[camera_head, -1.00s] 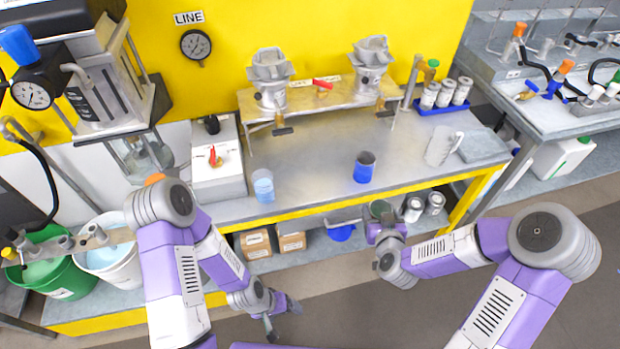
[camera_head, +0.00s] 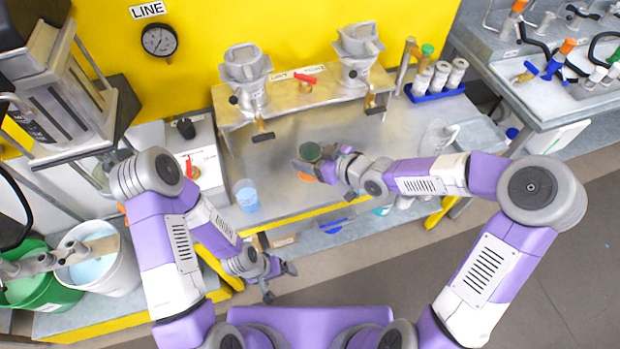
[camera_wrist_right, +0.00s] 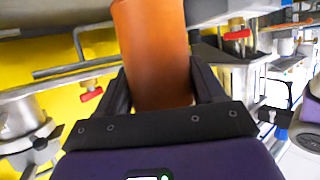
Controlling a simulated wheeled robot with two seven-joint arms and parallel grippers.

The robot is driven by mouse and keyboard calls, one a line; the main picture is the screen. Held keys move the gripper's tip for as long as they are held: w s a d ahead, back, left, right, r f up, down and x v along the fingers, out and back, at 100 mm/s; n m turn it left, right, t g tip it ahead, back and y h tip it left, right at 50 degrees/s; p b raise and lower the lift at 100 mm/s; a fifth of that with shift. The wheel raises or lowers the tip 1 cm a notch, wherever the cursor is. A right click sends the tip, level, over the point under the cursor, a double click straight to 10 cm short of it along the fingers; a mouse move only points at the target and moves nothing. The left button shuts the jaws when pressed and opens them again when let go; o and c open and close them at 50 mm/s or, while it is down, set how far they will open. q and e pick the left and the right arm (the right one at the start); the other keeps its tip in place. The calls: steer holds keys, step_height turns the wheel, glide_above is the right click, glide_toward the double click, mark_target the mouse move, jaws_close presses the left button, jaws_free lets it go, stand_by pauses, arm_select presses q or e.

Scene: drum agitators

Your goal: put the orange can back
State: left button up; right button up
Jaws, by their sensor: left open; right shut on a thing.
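The orange can shows in the right wrist view (camera_wrist_right: 155,55) between the fingers of my right gripper (camera_wrist_right: 160,85). In the head view the right gripper (camera_head: 328,168) is shut on the can (camera_head: 306,177), whose dark green round end (camera_head: 311,152) faces up. It holds the can over the front part of the grey bench; whether the can touches the bench I cannot tell. My left gripper (camera_head: 279,279) is open and empty, low in front of the bench, away from the can.
A beaker with blue liquid (camera_head: 246,196) stands left of the can. A metal rack (camera_head: 305,98) with two hoppers is behind it. A blue tray (camera_head: 436,92) with white-grey cans stands at the back right. A clear jug (camera_head: 437,138) is on the right of the bench.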

steer(key=shift+w, duration=0.2)
steer(key=shift+a+f, duration=0.1)
steer(key=shift+f, duration=0.15)
step_height(320, 180, down, 9)
steer(key=b, duration=0.4)
steer(key=shift+f, duration=0.1)
steer(key=shift+f, duration=0.2)
steer(key=o, duration=1.1)
steer(key=shift+o, duration=0.2)
